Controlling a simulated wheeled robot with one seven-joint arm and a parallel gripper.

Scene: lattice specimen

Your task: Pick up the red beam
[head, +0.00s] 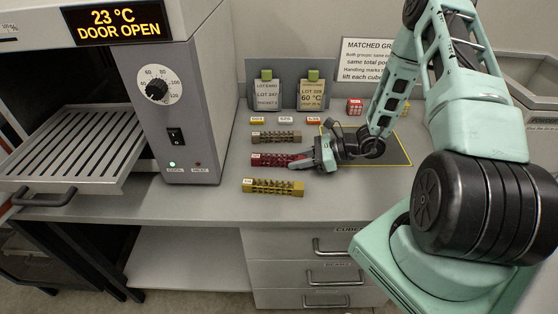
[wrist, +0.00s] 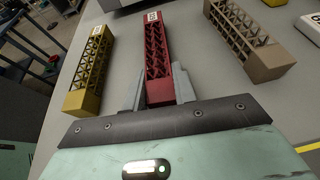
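The red beam (head: 268,160) is a lattice bar with solid ends and a white label. It lies on the grey bench between a brown beam (head: 276,137) and a yellow beam (head: 273,187). My gripper (head: 297,160) is at the red beam's right end in the head view. In the wrist view, the two grey fingers (wrist: 160,86) stand on either side of the near end of the red beam (wrist: 158,45), close against it with no clear gap. I see no clear lift off the bench. The fingers hide part of that end.
In the wrist view the yellow beam (wrist: 90,70) is left and the brown beam (wrist: 250,42) right, both clear of the fingers. An oven (head: 190,100) with its door open stands left. Small labelled blocks and a sign (head: 368,60) are behind.

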